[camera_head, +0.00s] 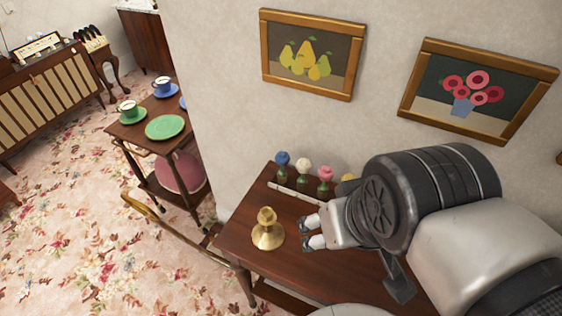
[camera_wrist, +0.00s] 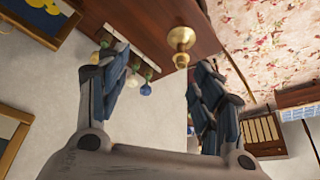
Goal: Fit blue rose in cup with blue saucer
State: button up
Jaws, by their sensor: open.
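The blue rose (camera_head: 282,159) stands at the left end of a row of roses at the back of the wooden wall table. It also shows in the wrist view (camera_wrist: 146,89), upside down between my fingers. The blue saucer (camera_head: 164,92) lies on a small side table at the far left, with a cup (camera_head: 162,83) upright on it. My gripper (camera_head: 311,233) is open and empty above the wall table, in front of the row and apart from the blue rose. Its two fingers also show spread in the wrist view (camera_wrist: 160,78).
A brass candlestick (camera_head: 267,231) stands on the wall table (camera_head: 238,236) just left of my gripper. White (camera_head: 304,166) and pink (camera_head: 325,174) roses stand beside the blue one.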

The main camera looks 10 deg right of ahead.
jog(key=shift+c, duration=0.2)
jog(key=shift+w+d+n+g, duration=0.15)
jog(key=shift+n+g, duration=0.15)
jog(key=shift+c, duration=1.2)
jog(key=w+f+n+g+h+p, duration=0.2)
jog(key=w+f+n+h, duration=0.1)
jog(key=w+n+h, duration=0.4)
jog(key=w+f+n+g+h+p, duration=0.2)
jog(key=w+f+n+h+p, duration=0.15)
jog(key=w, duration=0.55)
jog(key=n+t+h+p, duration=0.1)
jog(key=n+t+h, duration=0.2)
jog(key=n+t, duration=1)
send_near(278, 162)
jog(key=w+d, duration=0.1)
jog(key=w+d+n+g, duration=0.1)
jog(key=w, duration=0.1)
jog(key=w+d+n, duration=0.1)
jog(key=d, duration=0.1)
jog(key=shift+w+d+r+g, duration=0.1)
jog(key=shift+w+r+g, duration=0.2)
jog(key=shift+w+r, duration=0.05)
jog(key=shift+b+x, duration=0.5)
jog(key=shift+x, duration=2.55)
jog(key=shift+s+r, duration=0.1)
jog(key=shift+r, duration=0.05)
